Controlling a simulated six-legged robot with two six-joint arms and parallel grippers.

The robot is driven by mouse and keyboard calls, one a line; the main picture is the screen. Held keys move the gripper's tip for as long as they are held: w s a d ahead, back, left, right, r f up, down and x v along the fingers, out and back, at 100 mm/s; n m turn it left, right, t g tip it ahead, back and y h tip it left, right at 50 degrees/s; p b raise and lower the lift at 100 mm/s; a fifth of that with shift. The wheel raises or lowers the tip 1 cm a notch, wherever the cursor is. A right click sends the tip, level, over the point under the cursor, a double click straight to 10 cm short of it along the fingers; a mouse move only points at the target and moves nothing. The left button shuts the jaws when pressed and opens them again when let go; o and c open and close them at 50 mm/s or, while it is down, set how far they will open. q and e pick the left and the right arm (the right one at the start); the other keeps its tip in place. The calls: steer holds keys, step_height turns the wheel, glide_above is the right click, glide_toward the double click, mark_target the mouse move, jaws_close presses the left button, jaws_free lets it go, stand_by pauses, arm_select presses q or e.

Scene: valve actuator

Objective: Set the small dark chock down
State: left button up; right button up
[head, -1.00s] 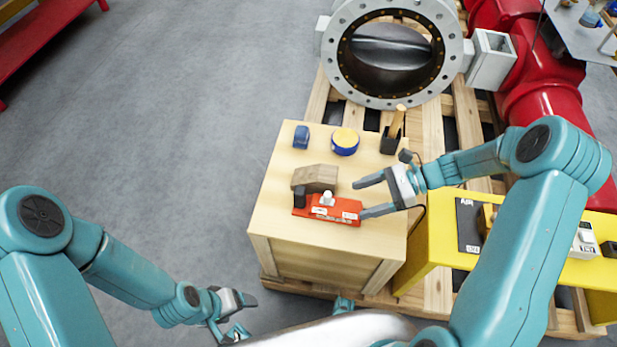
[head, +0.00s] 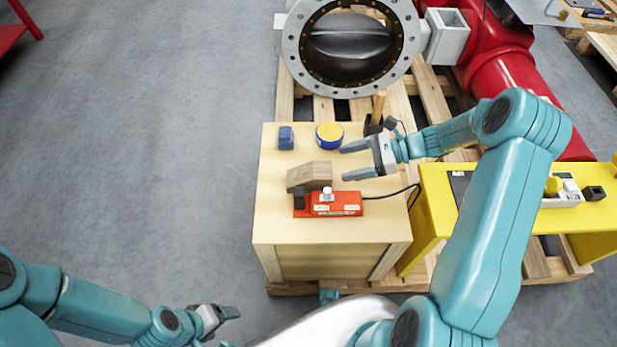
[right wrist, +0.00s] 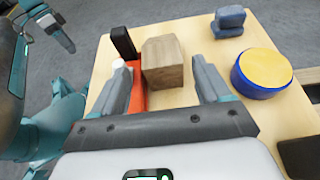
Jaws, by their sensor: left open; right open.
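The small dark chock (head: 299,197) stands upright at the left end of the red device (head: 345,207) on the wooden crate. It also shows in the right wrist view (right wrist: 124,42), at the far end of the red device; its underside is hidden. My right gripper (head: 351,162) is open and empty above the crate, right of a brown wooden block (head: 310,177). In the right wrist view that block shows between my spread fingers, apart from them. My left gripper (head: 230,328) is open and empty, low in front of the crate's left side.
A black cable runs right from the red device. A yellow stand (head: 430,205) is at right, a large valve (head: 292,45) behind.

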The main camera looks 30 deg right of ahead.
mark_target(319, 170)
steer(key=b+x, duration=0.1)
steer(key=x, duration=0.9)
steer(key=shift+w+a+f, duration=0.1)
steer(key=shift+w+a, duration=0.05)
steer(key=shift+a, duration=0.15)
steer(key=shift+c, duration=0.3)
steer(key=c, duration=0.8)
